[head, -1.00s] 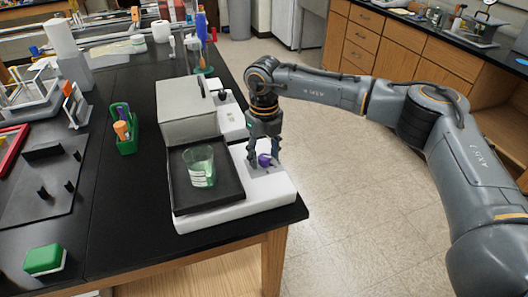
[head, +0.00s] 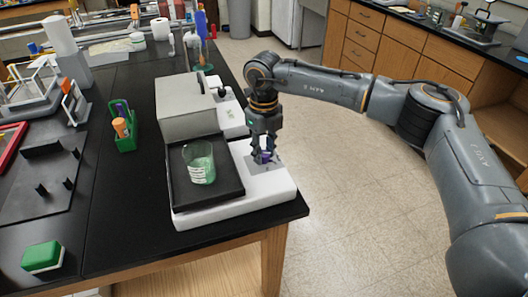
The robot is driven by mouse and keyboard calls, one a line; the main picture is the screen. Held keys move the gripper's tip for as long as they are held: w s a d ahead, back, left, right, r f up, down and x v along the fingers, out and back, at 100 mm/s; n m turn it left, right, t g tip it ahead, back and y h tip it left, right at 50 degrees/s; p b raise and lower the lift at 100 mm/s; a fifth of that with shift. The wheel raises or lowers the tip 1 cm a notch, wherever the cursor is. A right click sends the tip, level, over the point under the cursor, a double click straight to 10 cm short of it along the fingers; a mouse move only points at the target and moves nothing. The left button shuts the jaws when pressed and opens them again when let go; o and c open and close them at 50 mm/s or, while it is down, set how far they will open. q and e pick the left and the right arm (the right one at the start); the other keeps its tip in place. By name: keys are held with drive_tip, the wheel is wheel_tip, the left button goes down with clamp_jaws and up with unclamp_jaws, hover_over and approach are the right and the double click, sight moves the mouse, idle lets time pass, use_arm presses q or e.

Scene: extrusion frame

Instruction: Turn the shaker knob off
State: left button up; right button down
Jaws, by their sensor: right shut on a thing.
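The shaker (head: 232,208) is a white base with a black tray on top, at the front right corner of the black bench. A glass beaker (head: 199,163) with green liquid stands on the tray. The purple shaker knob (head: 265,157) is on the right part of the base, on a grey panel. My right gripper (head: 263,157) points down and is shut on the knob, which its fingers partly hide. My left gripper is not in view.
A grey box-shaped device (head: 187,107) stands right behind the tray. A green holder with bottles (head: 123,133) and a green-and-white block (head: 43,257) sit to the left on the bench. The floor to the right is clear.

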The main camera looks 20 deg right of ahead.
drive_tip(key=n+b, duration=0.2)
drive_tip(key=n, duration=0.3)
drive_tip(key=shift+f, duration=0.15)
drive_tip(key=n+b, duration=0.2)
drive_tip(key=n, duration=0.3)
drive_tip(key=shift+n, duration=0.4)
drive_tip(key=n+b, duration=0.1)
drive_tip(key=n, duration=1)
drive_tip(key=shift+n, duration=0.4)
drive_tip(key=c, duration=1)
unclamp_jaws()
